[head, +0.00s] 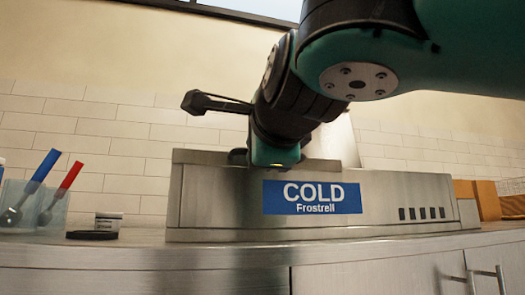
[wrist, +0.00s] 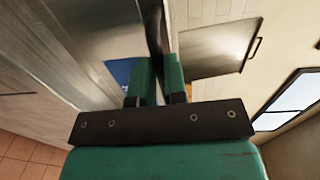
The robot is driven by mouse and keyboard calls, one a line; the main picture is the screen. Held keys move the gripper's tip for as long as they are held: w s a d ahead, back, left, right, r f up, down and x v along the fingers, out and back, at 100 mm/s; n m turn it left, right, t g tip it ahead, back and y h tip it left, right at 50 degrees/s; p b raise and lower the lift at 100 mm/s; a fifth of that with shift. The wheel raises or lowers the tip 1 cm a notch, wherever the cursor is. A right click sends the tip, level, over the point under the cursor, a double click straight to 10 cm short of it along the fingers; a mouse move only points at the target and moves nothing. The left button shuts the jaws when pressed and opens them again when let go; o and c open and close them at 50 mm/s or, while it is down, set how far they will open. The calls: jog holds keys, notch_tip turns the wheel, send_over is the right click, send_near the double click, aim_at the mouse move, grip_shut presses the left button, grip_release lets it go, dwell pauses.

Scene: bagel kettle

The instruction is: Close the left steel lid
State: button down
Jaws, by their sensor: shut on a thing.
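The steel cold unit (head: 380,200) stands on the counter with a blue "COLD Frostrell" label. My gripper (head: 276,157) is low at the top front edge of its left half, pointing down. In the wrist view my gripper's teal fingers (wrist: 158,72) are shut on a thin dark piece (wrist: 154,28), apparently the handle or edge of the left steel lid. The rest of that lid is mostly hidden, so its exact angle cannot be told. Another steel lid (wrist: 215,45) with a dark handle stands raised beyond; it also shows behind my arm in the head view (head: 338,142).
A clear holder with a blue-handled tool (head: 40,172) and a red-handled tool (head: 68,180) stands at the left, beside a small jar (head: 108,223). Wooden boxes (head: 488,198) are at the right. A tiled wall rises behind the unit.

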jog(key=shift+a+f+b, duration=0.15)
jog(key=shift+f+b, duration=0.35)
jog(key=shift+f, duration=0.55)
jog(key=c, duration=1.2)
grip_release()
jog(key=shift+o, duration=0.2)
jog(key=shift+r, duration=0.3)
